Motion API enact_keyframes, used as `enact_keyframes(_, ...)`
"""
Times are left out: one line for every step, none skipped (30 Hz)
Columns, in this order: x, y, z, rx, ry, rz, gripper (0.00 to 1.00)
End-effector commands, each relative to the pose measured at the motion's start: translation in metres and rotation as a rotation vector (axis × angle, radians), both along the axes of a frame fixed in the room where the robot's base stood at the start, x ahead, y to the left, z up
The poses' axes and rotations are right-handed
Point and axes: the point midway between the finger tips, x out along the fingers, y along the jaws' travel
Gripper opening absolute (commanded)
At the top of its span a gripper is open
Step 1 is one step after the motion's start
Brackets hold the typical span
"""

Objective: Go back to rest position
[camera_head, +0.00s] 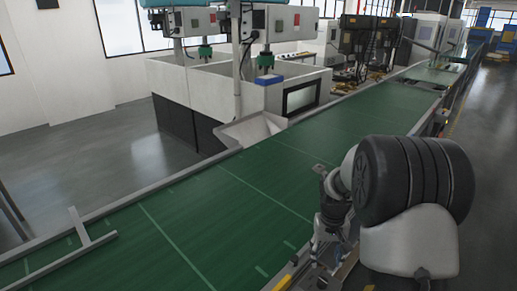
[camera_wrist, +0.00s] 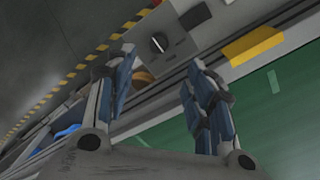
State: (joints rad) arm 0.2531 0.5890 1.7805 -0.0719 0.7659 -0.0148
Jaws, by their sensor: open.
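My gripper (camera_wrist: 160,65) is open in the wrist view, with its two blue-grey fingers apart and nothing held between them. Beyond the fingers is the edge of the conveyor, with its metal rail and a grey control box (camera_wrist: 180,28) carrying a dark rotary knob. In the head view my arm is at the lower right.
A yellow block (camera_wrist: 253,46) sits on the conveyor rail. A blue object (camera_wrist: 68,130) and an orange-brown round object (camera_wrist: 143,77) lie beside it, partly hidden. A white tank machine (camera_head: 215,85) stands across the belt. The belt's near stretch is clear except a grey bar (camera_head: 75,258).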

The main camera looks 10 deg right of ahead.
Motion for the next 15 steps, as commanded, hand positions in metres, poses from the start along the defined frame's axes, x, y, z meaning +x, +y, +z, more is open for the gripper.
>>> enact_keyframes(-0.001, 0.004, 0.012, -0.003, -0.015, 0.005, 0.49)
enact_keyframes(-0.003, 0.007, 0.020, -0.004, -0.023, 0.009, 0.49)
enact_keyframes(-0.007, 0.012, 0.033, -0.006, -0.037, 0.015, 0.49)
enact_keyframes(-0.011, 0.017, 0.045, -0.008, -0.049, 0.020, 0.49)
enact_keyframes(-0.016, 0.022, 0.057, -0.010, -0.062, 0.025, 0.49)
enact_keyframes(-0.025, 0.029, 0.074, -0.011, -0.081, 0.034, 0.49)
enact_keyframes(-0.032, 0.036, 0.086, -0.012, -0.094, 0.041, 0.49)
enact_keyframes(-0.040, 0.041, 0.098, -0.012, -0.108, 0.047, 0.49)
enact_keyframes(-0.051, 0.049, 0.112, -0.014, -0.128, 0.056, 0.49)
enact_keyframes(-0.060, 0.055, 0.122, -0.014, -0.141, 0.062, 0.49)
enact_keyframes(-0.069, 0.060, 0.131, -0.014, -0.154, 0.068, 0.49)
enact_keyframes(-0.081, 0.068, 0.143, -0.015, -0.173, 0.077, 0.49)
enact_keyframes(-0.091, 0.073, 0.151, -0.014, -0.187, 0.085, 0.49)
enact_keyframes(-0.101, 0.078, 0.158, -0.014, -0.202, 0.090, 0.49)
enact_keyframes(-0.115, 0.084, 0.167, -0.013, -0.220, 0.099, 0.49)
